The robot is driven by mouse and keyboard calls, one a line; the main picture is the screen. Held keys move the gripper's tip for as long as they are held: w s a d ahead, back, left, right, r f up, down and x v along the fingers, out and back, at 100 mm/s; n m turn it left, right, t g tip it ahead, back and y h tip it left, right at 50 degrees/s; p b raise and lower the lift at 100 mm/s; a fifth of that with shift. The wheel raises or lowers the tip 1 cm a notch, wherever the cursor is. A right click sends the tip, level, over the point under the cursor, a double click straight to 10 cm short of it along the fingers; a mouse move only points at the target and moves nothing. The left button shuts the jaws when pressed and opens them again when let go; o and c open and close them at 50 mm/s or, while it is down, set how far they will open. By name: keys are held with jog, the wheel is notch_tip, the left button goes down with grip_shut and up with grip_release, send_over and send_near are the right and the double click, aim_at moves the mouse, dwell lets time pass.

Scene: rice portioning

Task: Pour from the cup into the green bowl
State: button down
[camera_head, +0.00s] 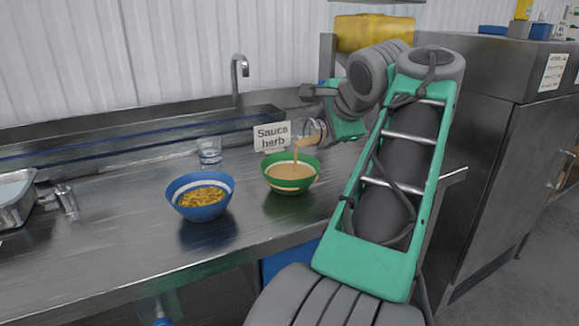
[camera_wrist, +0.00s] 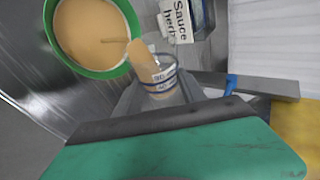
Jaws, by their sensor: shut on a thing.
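My gripper (camera_wrist: 152,100) is shut on a clear cup (camera_wrist: 160,84) with blue markings. In the head view the cup (camera_head: 313,131) is tilted over the right part of the green bowl (camera_head: 290,185). A tan stream (camera_head: 296,157) runs from its mouth down into the bowl. In the wrist view the green bowl (camera_wrist: 127,11) holds a wide pool of tan sauce (camera_wrist: 90,32), and some tan sauce shows inside the cup. The gripper (camera_head: 316,112) is partly hidden by the wrist in the head view.
A blue bowl (camera_head: 203,211) with yellow food stands left of the green bowl. Another clear cup (camera_head: 209,152) stands behind it. A "Sauce herb" sign (camera_head: 271,135) stands behind the green bowl. A tap (camera_head: 238,78) rises at the back. The steel counter (camera_head: 110,235) is clear at front left.

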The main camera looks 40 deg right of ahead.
jog(key=shift+w+a+r, duration=0.1)
jog(key=shift+a+r, duration=0.1)
jog(key=shift+a, duration=0.05)
jog(key=shift+a+f+n+h+b, duration=0.45)
jog(key=shift+h+b, duration=0.35)
jog(key=shift+b, duration=1.95)
jog(key=shift+d+r+b, duration=0.1)
jog(key=shift+r+b, duration=0.1)
jog(key=shift+b, duration=0.25)
jog(key=shift+r, duration=0.1)
